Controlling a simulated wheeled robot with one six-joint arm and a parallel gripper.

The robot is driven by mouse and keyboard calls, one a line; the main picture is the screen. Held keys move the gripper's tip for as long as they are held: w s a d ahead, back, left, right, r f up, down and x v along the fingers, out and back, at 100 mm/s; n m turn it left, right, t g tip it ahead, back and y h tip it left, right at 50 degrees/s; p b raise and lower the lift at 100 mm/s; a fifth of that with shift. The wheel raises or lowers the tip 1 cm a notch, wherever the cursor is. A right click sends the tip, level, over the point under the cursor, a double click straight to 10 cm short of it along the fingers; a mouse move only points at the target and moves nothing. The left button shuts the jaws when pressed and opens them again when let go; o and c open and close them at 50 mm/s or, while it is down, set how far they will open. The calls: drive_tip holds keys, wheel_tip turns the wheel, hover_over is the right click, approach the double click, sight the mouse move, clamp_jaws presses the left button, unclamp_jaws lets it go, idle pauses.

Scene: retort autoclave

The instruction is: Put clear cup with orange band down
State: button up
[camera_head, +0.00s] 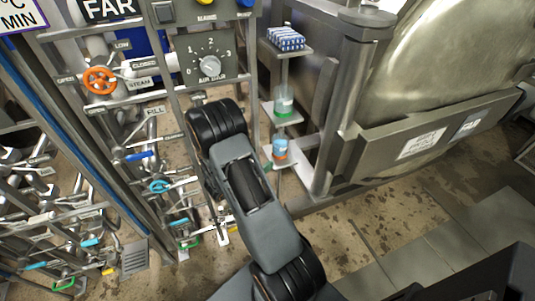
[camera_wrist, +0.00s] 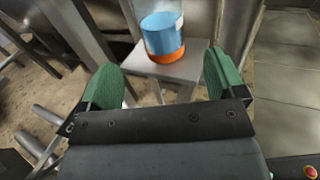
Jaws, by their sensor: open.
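The clear cup with the orange band (camera_head: 280,149) stands upright on the lowest small shelf (camera_head: 284,162). In the wrist view the cup (camera_wrist: 161,36) looks blue above its orange base band and stands on the pale square shelf (camera_wrist: 182,70). My gripper (camera_wrist: 165,75) is open, with its two green-padded fingers apart. The cup is beyond the fingertips, roughly centred between them, and the fingers do not touch it.
A clear cup with a green band (camera_head: 284,103) stands on the middle shelf. A blue-and-white rack (camera_head: 286,39) sits on the top shelf. A metal post (camera_head: 345,110) and the large vessel (camera_head: 440,70) are to the right. Valve pipes (camera_head: 120,90) crowd the left.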

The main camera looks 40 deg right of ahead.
drive_tip(key=s+a+r+m+g+y, duration=0.4)
drive_tip(key=s+a+r+m+y, duration=0.45)
drive_tip(key=m, duration=0.25)
drive_tip(key=s+a+r+m+t+y, duration=0.1)
drive_tip(key=a+r+m+t+y, duration=0.1)
drive_tip(key=a+y, duration=0.3)
drive_tip(key=a+r+m+t+y, duration=0.3)
drive_tip(key=a+m+t+y, duration=0.1)
drive_tip(key=a, duration=0.6)
drive_tip(key=shift+s+a+m+t+y, duration=0.2)
drive_tip(key=shift+s+m+t+y, duration=0.2)
drive_tip(key=shift+m+t, duration=0.15)
drive_tip(key=shift+r, duration=0.2)
